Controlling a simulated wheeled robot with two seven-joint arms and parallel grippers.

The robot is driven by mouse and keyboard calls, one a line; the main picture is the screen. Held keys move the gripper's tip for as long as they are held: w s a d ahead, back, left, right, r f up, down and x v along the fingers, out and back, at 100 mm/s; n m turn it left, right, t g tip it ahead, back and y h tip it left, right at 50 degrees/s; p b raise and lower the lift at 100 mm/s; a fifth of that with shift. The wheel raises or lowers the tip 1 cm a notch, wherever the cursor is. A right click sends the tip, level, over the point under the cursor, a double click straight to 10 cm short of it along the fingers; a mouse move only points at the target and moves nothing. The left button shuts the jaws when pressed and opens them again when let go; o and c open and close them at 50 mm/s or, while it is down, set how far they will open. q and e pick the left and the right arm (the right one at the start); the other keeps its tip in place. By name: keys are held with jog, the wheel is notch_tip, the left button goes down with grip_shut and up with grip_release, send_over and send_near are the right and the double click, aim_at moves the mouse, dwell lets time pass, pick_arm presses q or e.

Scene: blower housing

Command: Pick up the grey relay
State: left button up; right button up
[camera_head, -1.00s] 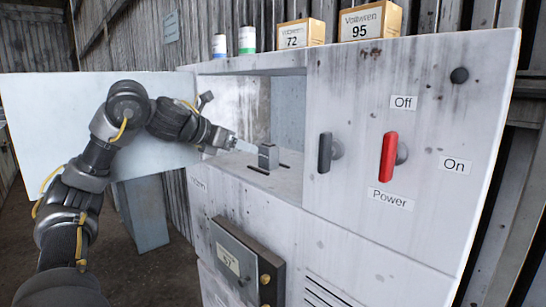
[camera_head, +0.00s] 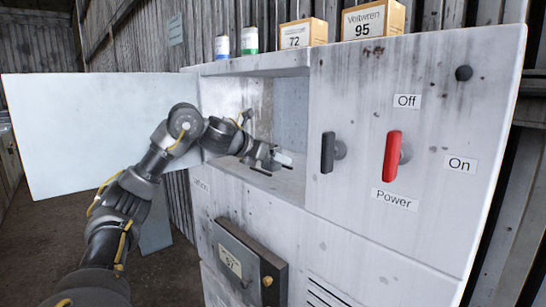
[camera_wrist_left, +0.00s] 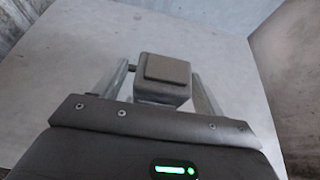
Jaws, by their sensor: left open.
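The grey relay (camera_wrist_left: 163,76) is a small block with a darker square top, seen in the left wrist view. My left gripper (camera_wrist_left: 160,84) is open, with one finger on each side of the relay; I cannot tell whether either finger touches it. In the head view my left gripper (camera_head: 280,158) reaches into the open compartment of the cabinet (camera_head: 380,245), over its shelf. There the gripper mostly or wholly hides the relay. My right gripper is not in view.
The compartment's open door (camera_head: 90,130) stands out to the left. A black handle (camera_head: 328,152) and a red power handle (camera_head: 392,157) stick out of the front panel on the right. Boxes (camera_head: 373,20) and cans (camera_head: 249,41) stand on top.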

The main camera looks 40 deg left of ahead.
pick_arm(q)
jog(key=shift+s+a, duration=0.1)
jog(key=shift+s, duration=0.2)
jog(key=shift+w, duration=0.15)
jog(key=c, duration=1.1)
jog(key=shift+r, duration=0.1)
